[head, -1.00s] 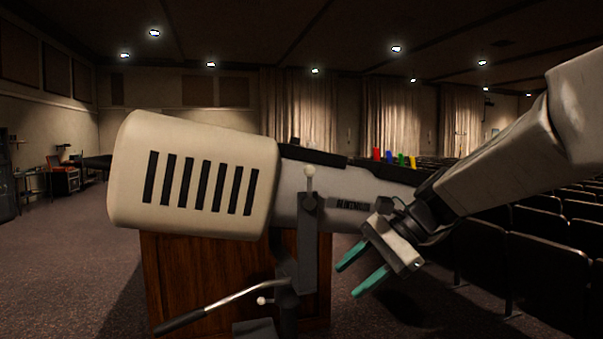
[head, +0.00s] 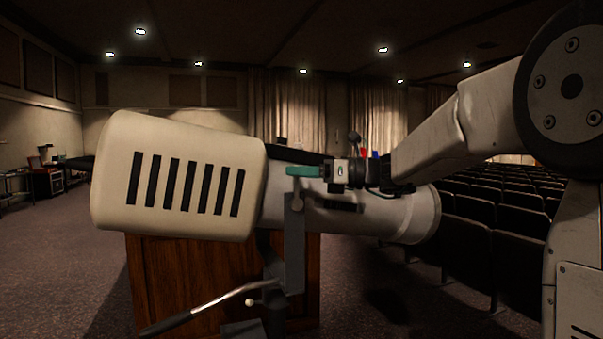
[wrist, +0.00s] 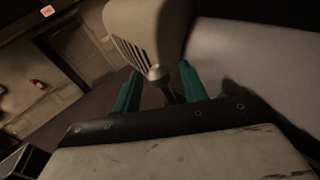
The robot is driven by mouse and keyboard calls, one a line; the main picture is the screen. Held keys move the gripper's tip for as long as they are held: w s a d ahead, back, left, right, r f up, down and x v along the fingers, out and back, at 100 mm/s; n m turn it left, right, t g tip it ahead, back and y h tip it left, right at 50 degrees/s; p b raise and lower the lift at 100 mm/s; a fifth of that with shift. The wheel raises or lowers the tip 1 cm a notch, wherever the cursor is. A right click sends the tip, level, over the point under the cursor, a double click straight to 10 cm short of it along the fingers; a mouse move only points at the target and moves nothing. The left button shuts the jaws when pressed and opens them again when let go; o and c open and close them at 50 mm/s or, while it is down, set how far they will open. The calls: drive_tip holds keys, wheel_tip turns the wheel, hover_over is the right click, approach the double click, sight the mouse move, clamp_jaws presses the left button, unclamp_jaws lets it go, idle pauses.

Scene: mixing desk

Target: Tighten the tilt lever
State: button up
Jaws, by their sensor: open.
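My gripper (head: 300,171) is open, with one finger on each side of the lever; gaps show on both sides of the knob. In the head view the fingers point left at the top of the yoke arm (head: 294,245) and hide the knob. The lever stands beside the big spotlight, which has a cream slotted housing (head: 180,180) and a grey barrel (head: 415,215).
A bent handle with a dark grip (head: 165,325) sticks out low on the left, with a small pale knob (head: 250,302) near it. A wooden cabinet (head: 165,285) stands behind. Rows of dark seats (head: 500,250) fill the right. The carpet at left is clear.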

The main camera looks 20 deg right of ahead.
drive_tip(key=shift+w+a, duration=0.35)
drive_tip(key=shift+a, duration=0.2)
